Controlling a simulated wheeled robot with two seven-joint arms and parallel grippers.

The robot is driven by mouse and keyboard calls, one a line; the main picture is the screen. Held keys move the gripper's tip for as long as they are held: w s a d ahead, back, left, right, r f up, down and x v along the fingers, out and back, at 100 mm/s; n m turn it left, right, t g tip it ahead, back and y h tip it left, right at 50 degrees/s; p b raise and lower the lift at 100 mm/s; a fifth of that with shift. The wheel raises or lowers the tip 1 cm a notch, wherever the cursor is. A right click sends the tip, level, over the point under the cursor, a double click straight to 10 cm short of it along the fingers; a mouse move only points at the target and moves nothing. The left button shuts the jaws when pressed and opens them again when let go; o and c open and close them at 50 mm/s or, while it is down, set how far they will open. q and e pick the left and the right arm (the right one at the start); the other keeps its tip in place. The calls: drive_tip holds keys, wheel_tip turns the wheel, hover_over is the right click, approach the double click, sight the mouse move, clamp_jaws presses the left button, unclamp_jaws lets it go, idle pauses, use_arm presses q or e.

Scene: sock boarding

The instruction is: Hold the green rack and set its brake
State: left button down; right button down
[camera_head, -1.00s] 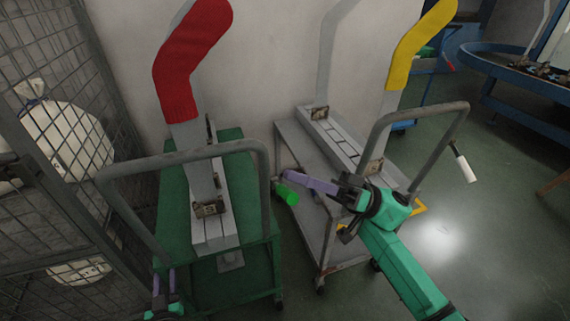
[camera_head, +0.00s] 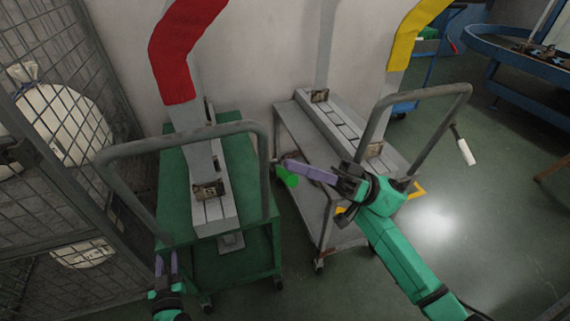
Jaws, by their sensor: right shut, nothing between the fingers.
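The green rack (camera_head: 240,152) is a wheeled cart at the left with a grey tube push handle (camera_head: 199,135). A bright green grip (camera_head: 287,177) shows at its right side. My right gripper (camera_head: 286,165) is shut, with its purple fingers pointing left at the green grip. The tips overlap the top of the grip in the picture; I cannot tell whether they touch it. My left gripper (camera_head: 166,262) is at the bottom left, near the lower end of the handle's left post. Its fingers look slightly apart, but whether the post is between them is unclear.
A red sock (camera_head: 180,50) hangs on a board on the green rack. A grey cart (camera_head: 330,190) with a yellow sock (camera_head: 412,32) stands close on the right. A wire cage (camera_head: 65,150) is at the left. Floor is open at the lower right.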

drive_tip(key=shift+f+n, duration=0.15)
drive_tip(key=shift+n, duration=0.15)
wheel_tip(320, 180, down, 8)
drive_tip(key=n+g, duration=0.6)
drive_tip(key=n, duration=0.2)
drive_tip(key=shift+s+f+n+h, duration=0.15)
drive_tip(key=shift+s+n+h, duration=0.15)
drive_tip(key=shift+s, duration=0.1)
drive_tip(key=shift+d+f, duration=0.1)
drive_tip(key=shift+f, duration=0.05)
wheel_tip(320, 180, up, 4)
drive_tip(key=s+d, duration=0.1)
drive_tip(key=s, duration=0.1)
drive_tip(key=w+d+f, duration=0.4)
drive_tip(key=w+d, duration=0.1)
drive_tip(key=d, duration=0.3)
drive_tip(key=shift+w+f, duration=0.15)
drive_tip(key=shift+f, duration=0.15)
